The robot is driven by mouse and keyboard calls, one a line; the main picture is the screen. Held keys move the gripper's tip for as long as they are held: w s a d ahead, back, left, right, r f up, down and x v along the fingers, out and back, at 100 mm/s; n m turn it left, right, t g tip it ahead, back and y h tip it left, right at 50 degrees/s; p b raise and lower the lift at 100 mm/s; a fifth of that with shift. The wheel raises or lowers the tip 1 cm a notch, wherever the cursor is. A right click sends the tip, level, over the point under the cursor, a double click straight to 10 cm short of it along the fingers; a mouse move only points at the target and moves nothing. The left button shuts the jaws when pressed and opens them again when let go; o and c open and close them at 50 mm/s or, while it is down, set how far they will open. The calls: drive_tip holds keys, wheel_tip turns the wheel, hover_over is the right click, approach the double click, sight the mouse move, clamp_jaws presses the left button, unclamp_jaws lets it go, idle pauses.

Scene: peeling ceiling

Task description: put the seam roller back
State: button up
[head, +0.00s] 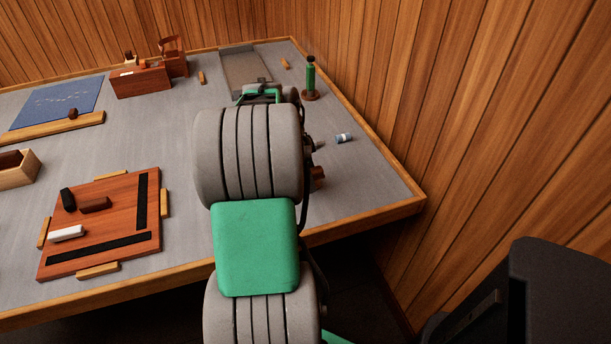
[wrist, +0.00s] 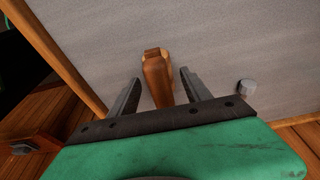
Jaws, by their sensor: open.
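In the wrist view, my gripper (wrist: 161,75) is open, with its two grey fingers apart. A wooden piece like a handle (wrist: 157,84), probably the seam roller's, shows between the fingers, with gaps on both sides. No roller end can be made out, and the handle's lower end is hidden by the gripper.
A reddish board (head: 108,215) with several blocks lies at left. The panelled wall (head: 470,120) closes the right side. A grey cylinder (wrist: 246,87) lies right of the fingers.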

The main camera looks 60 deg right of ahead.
drive_tip(key=p+v, duration=0.1)
drive_tip(key=v, duration=1)
drive_tip(key=shift+r, duration=0.15)
drive_tip(key=shift+w+a+r+p, duration=0.1)
drive_tip(key=shift+w+r+p, duration=0.05)
drive_tip(key=shift+r+p, duration=0.15)
drive_tip(key=w+a+f+n+t, duration=0.1)
drive_tip(key=w+a+n, duration=0.35)
drive_tip(key=a, duration=0.35)
drive_tip(key=w+a+f+n+t, duration=0.1)
drive_tip(key=w+a+n, duration=0.2)
drive_tip(key=a+n, duration=0.4)
drive_tip(key=w+a+f+n+t, duration=0.1)
drive_tip(key=w+a+n, duration=0.35)
drive_tip(key=a, duration=0.45)
drive_tip(key=s+a+f+n+y, duration=0.1)
drive_tip(key=s+a+f+n, duration=0.1)
drive_tip(key=a+n, duration=0.3)
drive_tip(key=s+a+f+n+t+y, duration=0.1)
drive_tip(key=a+n, duration=0.5)
drive_tip(key=a, duration=0.6)
drive_tip(key=shift+s+a+f, duration=0.2)
drive_tip(key=shift+s+f, duration=0.25)
drive_tip(key=shift+f, duration=0.3)
drive_tip(key=shift+c, duration=0.3)
